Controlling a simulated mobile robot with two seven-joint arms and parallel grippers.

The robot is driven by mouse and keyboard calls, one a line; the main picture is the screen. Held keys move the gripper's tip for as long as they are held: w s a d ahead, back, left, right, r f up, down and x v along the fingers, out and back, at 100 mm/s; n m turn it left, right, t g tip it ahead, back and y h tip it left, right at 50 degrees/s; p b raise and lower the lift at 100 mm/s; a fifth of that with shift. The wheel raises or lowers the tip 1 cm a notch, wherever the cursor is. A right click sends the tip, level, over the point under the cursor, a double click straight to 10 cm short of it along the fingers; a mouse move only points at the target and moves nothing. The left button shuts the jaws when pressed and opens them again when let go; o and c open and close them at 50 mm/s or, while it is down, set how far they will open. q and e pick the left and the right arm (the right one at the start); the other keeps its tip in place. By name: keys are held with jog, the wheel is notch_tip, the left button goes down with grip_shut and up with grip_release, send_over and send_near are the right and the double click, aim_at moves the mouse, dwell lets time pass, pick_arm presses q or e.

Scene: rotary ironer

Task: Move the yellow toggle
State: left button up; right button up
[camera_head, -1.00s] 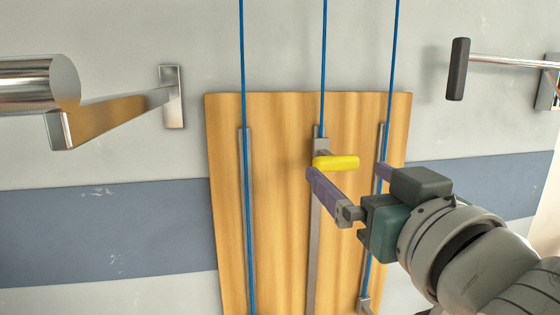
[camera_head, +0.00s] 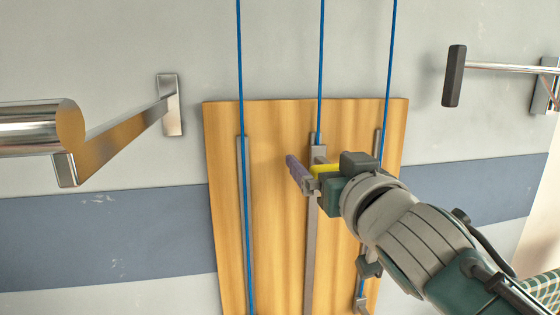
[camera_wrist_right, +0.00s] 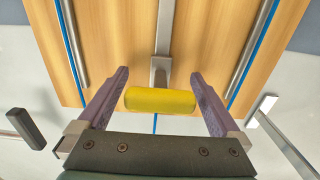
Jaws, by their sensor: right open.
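The yellow toggle (camera_head: 325,170) is a short yellow bar on a grey slider block (camera_head: 318,152), near the top of the middle metal rail on the wooden board (camera_head: 280,210). My right gripper (camera_head: 311,168) is at the toggle and hides part of it in the head view. In the right wrist view the yellow toggle (camera_wrist_right: 160,100) lies between the two purple fingers of my right gripper (camera_wrist_right: 160,88). The jaws are open, with a gap visible on each side of the toggle. My left gripper is not in view.
A left rail (camera_head: 244,190) and a right rail (camera_head: 379,144) with blue cords flank the middle one. A polished metal bar and roller (camera_head: 40,125) jut out at left. A dark-ended handle (camera_head: 454,76) sticks out at upper right. The wall between is clear.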

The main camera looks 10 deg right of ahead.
grip_shut()
dwell(0.7)
